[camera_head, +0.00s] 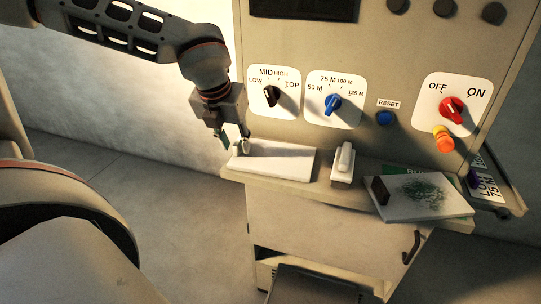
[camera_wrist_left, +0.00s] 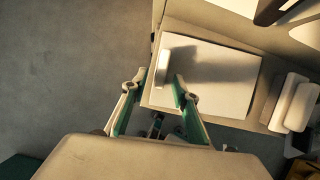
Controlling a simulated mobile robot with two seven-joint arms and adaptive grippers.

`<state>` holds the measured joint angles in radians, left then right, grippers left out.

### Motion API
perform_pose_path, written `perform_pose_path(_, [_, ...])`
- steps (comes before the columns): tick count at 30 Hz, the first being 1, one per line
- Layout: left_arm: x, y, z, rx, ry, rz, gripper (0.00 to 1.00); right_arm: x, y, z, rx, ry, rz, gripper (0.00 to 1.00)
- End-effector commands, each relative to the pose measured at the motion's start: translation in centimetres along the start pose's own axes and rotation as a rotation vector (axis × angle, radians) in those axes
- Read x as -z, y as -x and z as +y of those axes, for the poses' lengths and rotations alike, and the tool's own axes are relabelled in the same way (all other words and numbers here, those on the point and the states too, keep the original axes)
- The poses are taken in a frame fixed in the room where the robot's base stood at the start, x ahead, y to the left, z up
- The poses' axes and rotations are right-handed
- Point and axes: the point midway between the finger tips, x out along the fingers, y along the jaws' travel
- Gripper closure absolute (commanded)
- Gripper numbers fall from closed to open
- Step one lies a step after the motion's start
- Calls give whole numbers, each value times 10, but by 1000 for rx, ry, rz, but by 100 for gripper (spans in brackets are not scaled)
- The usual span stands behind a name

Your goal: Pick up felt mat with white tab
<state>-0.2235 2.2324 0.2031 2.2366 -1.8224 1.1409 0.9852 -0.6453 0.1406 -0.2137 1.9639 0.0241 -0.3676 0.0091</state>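A flat pale mat (camera_head: 275,159) lies on the left part of the machine's narrow shelf; in the left wrist view the same mat (camera_wrist_left: 222,85) carries an upright white tab (camera_wrist_left: 162,68) near its left edge. My left gripper (camera_head: 232,146) is at the mat's left end in the head view, pointing down. In the left wrist view its green-lined fingers (camera_wrist_left: 158,92) are apart, with the tab showing between and beyond the tips. I cannot tell whether a finger touches the tab or mat. My right gripper is not in view.
A white block-like item (camera_head: 343,162) stands right of the mat. Further right lie a board with a green pattern (camera_head: 435,197) and a dark brown block (camera_head: 380,190). The panel with a red knob (camera_head: 453,110) and blue knob (camera_head: 333,104) rises behind the shelf. The floor at left is clear.

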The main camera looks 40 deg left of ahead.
Motion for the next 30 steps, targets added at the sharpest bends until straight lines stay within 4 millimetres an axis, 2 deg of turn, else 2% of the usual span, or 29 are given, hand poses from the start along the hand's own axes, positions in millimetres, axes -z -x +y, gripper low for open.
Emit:
perform_pose_path(3, [0,-8,0,1,-1,1,71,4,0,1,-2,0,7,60])
perform_pose_path(10, [0,-9,0,1,-1,0,71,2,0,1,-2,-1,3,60])
perform_pose_path(11, [0,-9,0,1,-1,0,73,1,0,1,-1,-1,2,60])
perform_pose_path(14, [0,-9,0,1,-1,0,99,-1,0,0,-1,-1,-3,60])
perform_pose_path(30, [0,-5,0,2,0,-1,100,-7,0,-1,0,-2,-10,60])
